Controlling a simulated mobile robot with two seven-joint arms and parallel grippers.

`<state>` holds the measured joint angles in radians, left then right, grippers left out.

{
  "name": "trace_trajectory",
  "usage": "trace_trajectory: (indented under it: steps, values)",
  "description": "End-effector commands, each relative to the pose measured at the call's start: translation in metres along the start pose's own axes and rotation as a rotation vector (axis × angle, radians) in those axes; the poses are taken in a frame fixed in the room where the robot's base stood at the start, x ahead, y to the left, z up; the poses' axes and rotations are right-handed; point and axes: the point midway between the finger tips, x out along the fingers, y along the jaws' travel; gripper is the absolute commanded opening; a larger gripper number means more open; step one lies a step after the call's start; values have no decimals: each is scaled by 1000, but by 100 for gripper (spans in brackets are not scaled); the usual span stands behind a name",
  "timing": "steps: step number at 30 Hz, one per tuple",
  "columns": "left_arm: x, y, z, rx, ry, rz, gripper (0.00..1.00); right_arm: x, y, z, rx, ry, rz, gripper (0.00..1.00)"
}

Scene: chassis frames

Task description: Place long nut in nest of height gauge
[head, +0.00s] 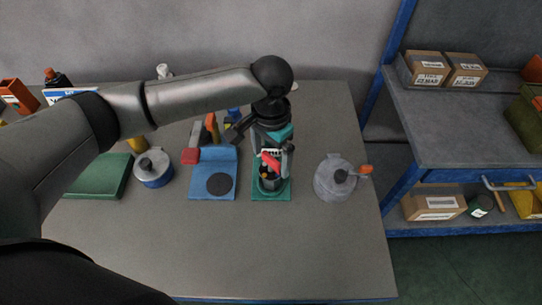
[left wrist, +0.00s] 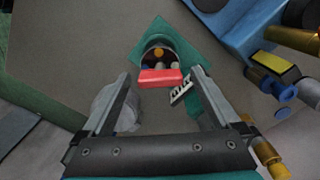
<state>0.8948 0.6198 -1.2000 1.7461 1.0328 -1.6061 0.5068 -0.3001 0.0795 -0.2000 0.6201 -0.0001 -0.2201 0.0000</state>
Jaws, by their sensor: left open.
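The height gauge stands on a green square base (head: 258,195) on the table. In the left wrist view its base (left wrist: 140,55) appears with a round dark cup, a red block (left wrist: 160,78) and a striped scale (left wrist: 181,91). A small orange-brass round piece (left wrist: 158,52) shows inside the cup; I cannot tell for sure that it is the long nut. My left gripper (head: 273,158) points down over the gauge. In the left wrist view its fingers (left wrist: 162,82) are apart, with the red block seen between them. The gripper hides part of the gauge in the head view.
A blue fixture with a dark disc (head: 220,184) stands left of the gauge. A grey round pot-like device (head: 334,178) stands to its right. A blue-and-silver round device (head: 153,170) and green mat (head: 100,178) lie further left. The table front is clear.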

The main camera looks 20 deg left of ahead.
Motion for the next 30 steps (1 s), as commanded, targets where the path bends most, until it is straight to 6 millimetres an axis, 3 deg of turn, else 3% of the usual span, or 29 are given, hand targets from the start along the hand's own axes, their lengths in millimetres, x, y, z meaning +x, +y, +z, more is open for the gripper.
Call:
trace_trajectory:
  steps: [9,15,21,30]
  values:
    - [-68,0,-1,0,6,-1,96,-13,0,-1,0,0,0,46]
    - [-102,0,-1,0,4,1,96,-17,0,-2,0,0,0,46]
    - [-115,0,-1,0,2,1,96,-19,0,-2,0,0,0,46]
    - [-116,0,0,0,1,1,96,-18,0,-2,0,0,0,46]
